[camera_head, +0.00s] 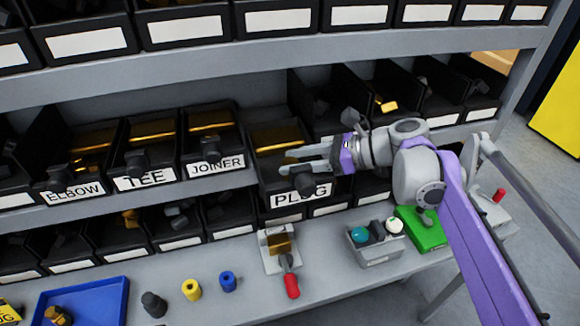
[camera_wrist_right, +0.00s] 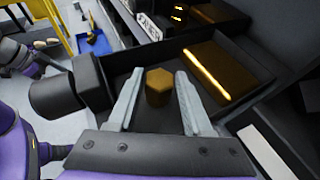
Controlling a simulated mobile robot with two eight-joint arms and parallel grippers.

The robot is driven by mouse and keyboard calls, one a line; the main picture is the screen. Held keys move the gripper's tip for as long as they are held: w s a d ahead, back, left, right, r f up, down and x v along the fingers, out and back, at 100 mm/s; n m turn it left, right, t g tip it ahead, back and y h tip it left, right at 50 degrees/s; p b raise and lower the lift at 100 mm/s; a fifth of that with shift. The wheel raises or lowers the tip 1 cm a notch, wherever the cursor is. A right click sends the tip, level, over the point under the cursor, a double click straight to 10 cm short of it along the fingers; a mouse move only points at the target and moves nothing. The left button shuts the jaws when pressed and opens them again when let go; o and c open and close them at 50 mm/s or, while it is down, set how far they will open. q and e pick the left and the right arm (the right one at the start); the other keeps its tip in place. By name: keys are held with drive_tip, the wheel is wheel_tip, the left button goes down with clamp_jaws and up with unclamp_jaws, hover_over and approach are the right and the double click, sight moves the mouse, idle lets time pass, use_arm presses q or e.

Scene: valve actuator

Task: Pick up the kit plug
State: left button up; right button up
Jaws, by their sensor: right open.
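The plug, a small brass hexagonal piece (camera_wrist_right: 159,87), lies in the dark bin labelled PLUG (camera_head: 301,197). My right gripper (camera_head: 293,160) reaches in over this bin from the right. In the right wrist view its two pale fingers (camera_wrist_right: 159,76) are apart, with the plug between them and a gap on either side. In the head view the gripper hides the plug. A dark fitting (camera_head: 306,184) sits at the bin's front; it also shows large at the left of the wrist view (camera_wrist_right: 62,93). My left gripper is not seen.
A gold bar (camera_wrist_right: 208,70) lies deeper in the bin. Neighbouring bins are labelled JOINER (camera_head: 216,167), TEE (camera_head: 144,178) and ELBOW (camera_head: 75,193). Below, the bench holds a blue tray (camera_head: 110,292), a red-handled valve (camera_head: 282,256), a grey box (camera_head: 376,257) and a green block (camera_head: 421,232).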

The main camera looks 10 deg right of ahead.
drive_tip(key=shift+w+a, duration=0.1)
drive_tip(key=shift+a, duration=0.1)
clamp_jaws()
idle(0.3)
